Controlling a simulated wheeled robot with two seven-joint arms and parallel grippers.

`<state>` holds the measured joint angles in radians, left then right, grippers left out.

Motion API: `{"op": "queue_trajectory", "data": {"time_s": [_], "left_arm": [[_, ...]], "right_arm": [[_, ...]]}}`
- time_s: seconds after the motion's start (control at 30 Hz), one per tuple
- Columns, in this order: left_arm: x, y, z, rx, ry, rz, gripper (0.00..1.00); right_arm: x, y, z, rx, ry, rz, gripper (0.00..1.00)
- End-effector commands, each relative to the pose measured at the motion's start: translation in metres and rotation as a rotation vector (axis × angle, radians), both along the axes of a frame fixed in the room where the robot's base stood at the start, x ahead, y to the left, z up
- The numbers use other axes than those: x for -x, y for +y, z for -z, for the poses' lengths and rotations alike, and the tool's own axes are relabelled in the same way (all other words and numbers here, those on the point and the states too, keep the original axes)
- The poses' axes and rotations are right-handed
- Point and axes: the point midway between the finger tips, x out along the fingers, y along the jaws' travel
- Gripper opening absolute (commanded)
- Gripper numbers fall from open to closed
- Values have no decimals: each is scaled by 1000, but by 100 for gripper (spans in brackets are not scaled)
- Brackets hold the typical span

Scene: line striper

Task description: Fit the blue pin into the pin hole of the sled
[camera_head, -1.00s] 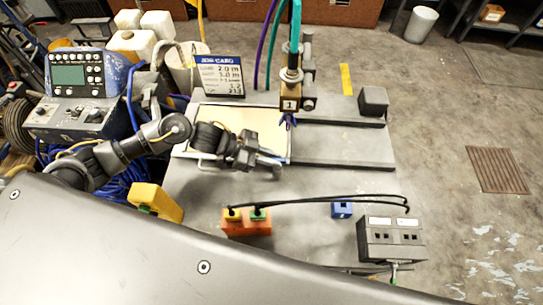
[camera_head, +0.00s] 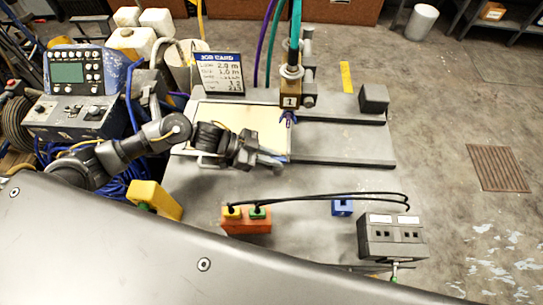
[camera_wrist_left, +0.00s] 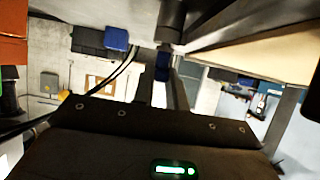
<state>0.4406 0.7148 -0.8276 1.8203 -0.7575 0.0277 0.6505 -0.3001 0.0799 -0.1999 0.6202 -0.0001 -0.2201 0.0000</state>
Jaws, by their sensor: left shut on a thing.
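The sled (camera_head: 240,118) is the framed tan panel on the grey rail bed in the middle of the bench. My left gripper (camera_head: 279,162) is at its near right corner. In the left wrist view, my left gripper (camera_wrist_left: 163,72) is shut on a small dark blue piece, the blue pin (camera_wrist_left: 162,66). My fingers hide most of the pin. The tan panel also shows in the left wrist view (camera_wrist_left: 265,62), to the right of the fingers. I cannot make out the pin hole or whether the pin touches the sled. My right gripper is not in view.
A striping head marked 1 (camera_head: 290,99) stands over the sled's right edge. A job card (camera_head: 220,74) stands behind. An orange block (camera_head: 246,222), a blue block (camera_head: 342,207) and a grey box (camera_head: 392,238) with black cables lie in front.

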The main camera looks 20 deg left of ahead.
Motion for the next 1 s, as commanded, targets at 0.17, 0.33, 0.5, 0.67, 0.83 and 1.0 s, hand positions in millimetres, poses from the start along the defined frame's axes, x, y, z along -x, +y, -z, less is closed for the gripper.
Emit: {"op": "queue_trajectory", "data": {"time_s": [0.17,0.33,0.5,0.67,0.83,1.0], "left_arm": [[0,0,3,1,1,0,0],[0,0,4,0,1,0,31],[0,0,4,0,1,0,40],[0,0,4,0,0,0,49],[0,0,4,0,0,0,54],[0,1,3,0,0,0,54]], "right_arm": [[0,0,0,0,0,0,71],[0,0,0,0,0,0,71],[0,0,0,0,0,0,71],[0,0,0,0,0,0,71],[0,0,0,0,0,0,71],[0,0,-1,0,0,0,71]]}}
